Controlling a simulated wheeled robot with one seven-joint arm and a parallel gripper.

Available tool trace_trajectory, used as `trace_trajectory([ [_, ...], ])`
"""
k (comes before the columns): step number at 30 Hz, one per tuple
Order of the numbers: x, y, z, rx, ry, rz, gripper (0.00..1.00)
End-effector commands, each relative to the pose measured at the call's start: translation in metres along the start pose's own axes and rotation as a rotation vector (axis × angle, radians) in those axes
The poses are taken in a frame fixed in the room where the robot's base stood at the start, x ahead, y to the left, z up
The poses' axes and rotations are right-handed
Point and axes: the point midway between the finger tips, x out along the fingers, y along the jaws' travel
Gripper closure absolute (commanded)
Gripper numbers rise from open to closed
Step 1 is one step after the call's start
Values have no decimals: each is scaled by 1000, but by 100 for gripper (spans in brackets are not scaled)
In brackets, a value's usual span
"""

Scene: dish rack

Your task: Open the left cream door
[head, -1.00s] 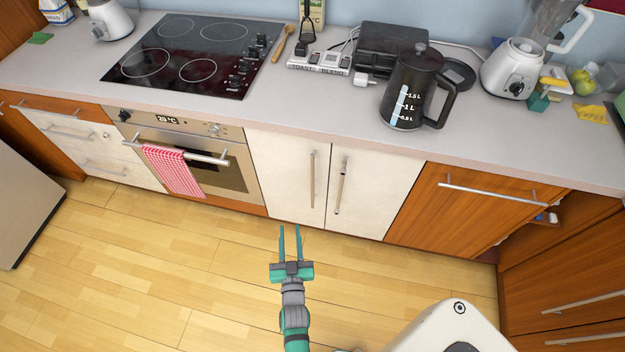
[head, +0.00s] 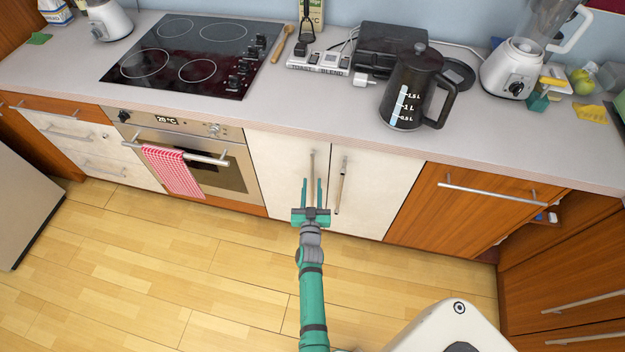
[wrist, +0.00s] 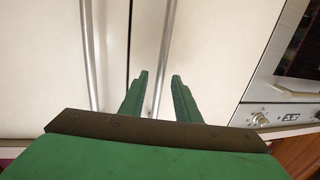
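The left cream door (head: 276,172) is shut, flush beside the right cream door (head: 375,190). Its upright bar handle (head: 312,164) is partly hidden behind my gripper in the head view. My gripper (head: 312,181) is open in front of this door, with one green finger on each side of the handle's line. In the wrist view, the handle (wrist: 167,40) runs down between the fingertips of my gripper (wrist: 159,76), with gaps on both sides. I cannot tell how far the fingers reach past the bar. The oven shows right of the door there.
The right door's handle (head: 341,186) stands close to the right of my gripper. The oven (head: 215,165) with a red checked towel (head: 173,171) is to the left. The counter edge (head: 265,121) overhangs above. The wooden floor (head: 200,270) is clear.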

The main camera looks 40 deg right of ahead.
Motion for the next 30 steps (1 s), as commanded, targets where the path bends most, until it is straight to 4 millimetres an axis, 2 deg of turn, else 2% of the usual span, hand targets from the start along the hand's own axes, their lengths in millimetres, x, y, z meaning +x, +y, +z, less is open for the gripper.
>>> trace_trajectory([
  [3, 15, 0, 0, 0, 0, -1, 70],
  [9, 27, 1, 0, 0, 0, 0, 70],
  [20, 29, 0, 0, 0, 0, 1, 70],
  [21, 29, 0, 0, 0, 0, 1, 80],
  [24, 29, 0, 0, 0, 0, 1, 100],
  [30, 29, 0, 0, 0, -1, 1, 100],
])
